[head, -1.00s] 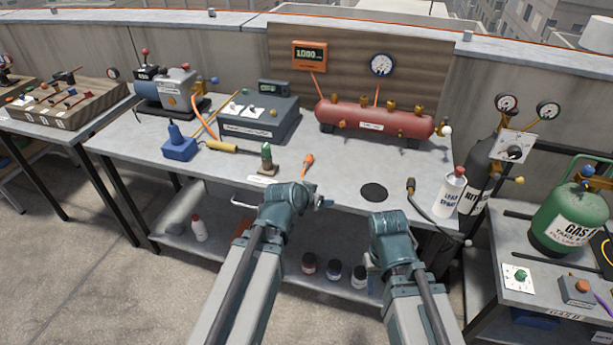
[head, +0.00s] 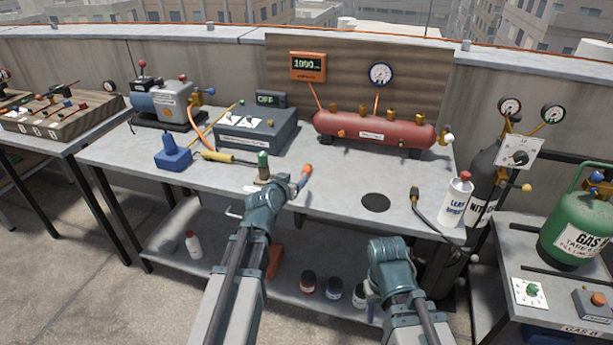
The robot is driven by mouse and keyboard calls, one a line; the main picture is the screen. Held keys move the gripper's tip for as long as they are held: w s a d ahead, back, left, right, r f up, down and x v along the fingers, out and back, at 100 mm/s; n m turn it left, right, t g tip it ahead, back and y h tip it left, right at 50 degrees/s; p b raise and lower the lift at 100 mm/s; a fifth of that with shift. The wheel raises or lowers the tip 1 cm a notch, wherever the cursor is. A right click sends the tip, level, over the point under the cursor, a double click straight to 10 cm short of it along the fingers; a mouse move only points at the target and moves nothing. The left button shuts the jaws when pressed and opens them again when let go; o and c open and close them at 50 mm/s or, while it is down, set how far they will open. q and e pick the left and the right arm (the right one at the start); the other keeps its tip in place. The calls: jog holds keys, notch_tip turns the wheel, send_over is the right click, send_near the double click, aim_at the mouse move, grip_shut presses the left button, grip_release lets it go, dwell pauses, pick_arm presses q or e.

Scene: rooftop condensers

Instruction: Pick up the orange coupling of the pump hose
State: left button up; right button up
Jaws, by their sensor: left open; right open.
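A small orange piece (head: 307,169), which looks like the coupling, is on the workbench in front of the red tank. An orange hose (head: 197,131) comes down from the pump (head: 162,103) at the back left; I cannot trace it to this piece. My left gripper (head: 296,186) is open, just at the near side of the orange piece, partly covering its lower end. I cannot tell whether they touch. My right gripper (head: 371,288) is open and empty, low in front of the bench's front edge, away from the piece.
A green-topped fitting (head: 263,164) stands just left of my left gripper. The red tank (head: 374,129) and grey box (head: 248,134) are behind.

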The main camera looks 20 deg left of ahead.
aim_at(303, 176)
pick_arm(q)
jog(key=x, duration=0.2)
jog(key=shift+w+f, duration=0.2)
jog(key=shift+w, duration=0.05)
jog(key=shift+w+d+f+b, duration=0.1)
jog(key=shift+w+f+b, duration=0.1)
jog(key=shift+b, duration=0.25)
jog(key=x, duration=0.1)
jog(key=b+x, duration=0.1)
jog(key=x, duration=0.1)
jog(key=b+x, duration=0.1)
jog(key=shift+w+d+f, duration=0.2)
jog(key=shift+d+f, duration=0.1)
jog(key=shift+f, duration=0.2)
jog(key=shift+s+r, duration=0.1)
grip_shut()
